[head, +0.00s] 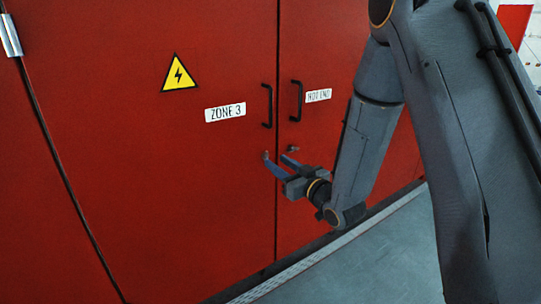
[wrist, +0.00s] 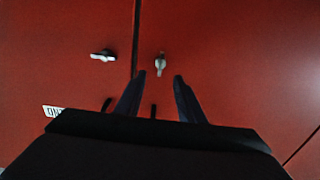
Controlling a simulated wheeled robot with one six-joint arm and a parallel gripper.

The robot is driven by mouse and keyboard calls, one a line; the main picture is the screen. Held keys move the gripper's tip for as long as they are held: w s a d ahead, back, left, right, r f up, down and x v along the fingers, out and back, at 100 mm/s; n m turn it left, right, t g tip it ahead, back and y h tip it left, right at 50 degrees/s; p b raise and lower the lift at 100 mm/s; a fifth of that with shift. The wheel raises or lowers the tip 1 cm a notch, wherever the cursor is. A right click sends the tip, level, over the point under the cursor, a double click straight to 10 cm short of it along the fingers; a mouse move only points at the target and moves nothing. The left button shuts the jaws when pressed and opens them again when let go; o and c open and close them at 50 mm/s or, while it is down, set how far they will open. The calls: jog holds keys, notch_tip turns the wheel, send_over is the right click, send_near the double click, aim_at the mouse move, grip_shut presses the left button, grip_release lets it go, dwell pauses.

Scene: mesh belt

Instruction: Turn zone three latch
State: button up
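The zone three door (head: 150,190) is the red panel on the left in the head view, with a ZONE 3 label. Its latch shows in the wrist view as a small silver turn-handle (wrist: 160,62), upright in that picture and lying beyond the gap between my fingertips. In the head view I cannot clearly separate this latch from my finger. My gripper (head: 275,160) is open and empty in front of the door seam. Both fingers also show apart in the wrist view (wrist: 160,76), with nothing between them. Contact with the latch cannot be made out.
The neighbouring door's latch (head: 292,149) also shows in the wrist view (wrist: 103,56), lying sideways. Black pull handles (head: 267,106) (head: 297,101) stand above the latches. A yellow warning triangle (head: 179,73) marks the left door. Grey floor (head: 370,260) is clear at the lower right.

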aim_at(266, 157)
jog(key=shift+p+x, duration=0.7)
jog(key=shift+x, duration=2)
grip_shut()
